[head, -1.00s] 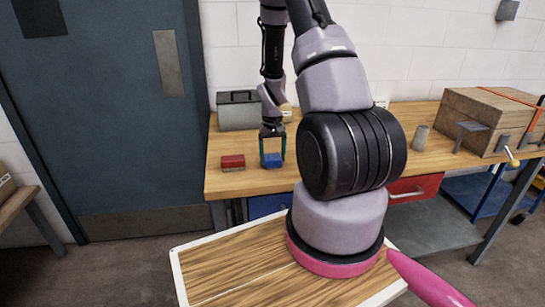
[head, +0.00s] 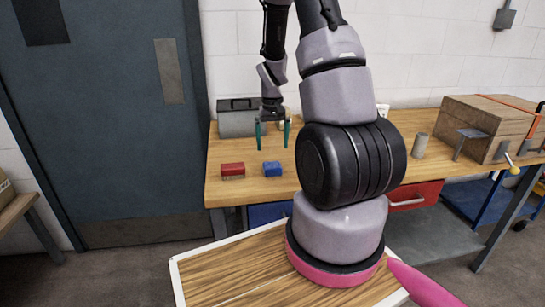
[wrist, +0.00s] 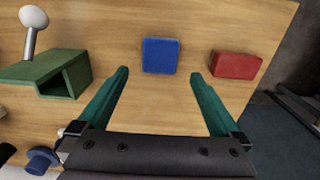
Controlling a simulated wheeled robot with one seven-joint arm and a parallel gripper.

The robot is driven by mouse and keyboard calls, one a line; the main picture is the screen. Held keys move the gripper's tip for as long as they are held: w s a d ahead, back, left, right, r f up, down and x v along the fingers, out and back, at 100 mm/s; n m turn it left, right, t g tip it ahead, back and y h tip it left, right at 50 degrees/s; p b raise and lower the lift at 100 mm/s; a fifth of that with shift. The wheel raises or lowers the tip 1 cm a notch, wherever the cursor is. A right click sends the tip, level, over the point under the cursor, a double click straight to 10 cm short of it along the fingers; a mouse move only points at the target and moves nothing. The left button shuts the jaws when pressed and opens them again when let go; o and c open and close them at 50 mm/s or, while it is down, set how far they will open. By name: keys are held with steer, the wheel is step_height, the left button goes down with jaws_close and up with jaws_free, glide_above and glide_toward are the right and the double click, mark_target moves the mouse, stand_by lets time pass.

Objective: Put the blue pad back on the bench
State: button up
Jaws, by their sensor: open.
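The blue pad (head: 272,169) lies on the wooden bench (head: 330,185) near its front left edge, to the right of a red block (head: 233,170). In the wrist view the blue pad (wrist: 160,56) lies beyond and between my fingertips, with the red block (wrist: 236,65) to its right. My gripper (head: 272,150) is open and empty, with its green fingers above the bench and apart from the pad. The fingers also show in the wrist view (wrist: 158,73).
A grey toolbox (head: 237,118) stands at the back left of the bench. A green bracket (wrist: 45,75) lies left in the wrist view. A grey cylinder (head: 419,146) and a wooden crate (head: 490,122) stand farther right. Bare bench surrounds the pad's front.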

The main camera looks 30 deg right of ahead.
steer(key=s+a+r+t+y, duration=0.1)
steer(key=s+a+r+t, duration=0.2)
steer(key=r, duration=0.8)
steer(key=s+a+r+t, duration=0.1)
steer(key=s+a+r, duration=0.3)
steer(key=r, duration=0.8)
steer(key=s+a+r+t, duration=0.1)
steer(key=s+a+r, duration=0.2)
steer(key=s, duration=0.3)
steer(key=s+a+r+m+t+y, duration=0.1)
steer(key=s+a+r+t, duration=0.1)
steer(key=s+r, duration=0.4)
steer(key=shift+s+a, duration=0.25)
steer(key=shift+a, duration=0.45)
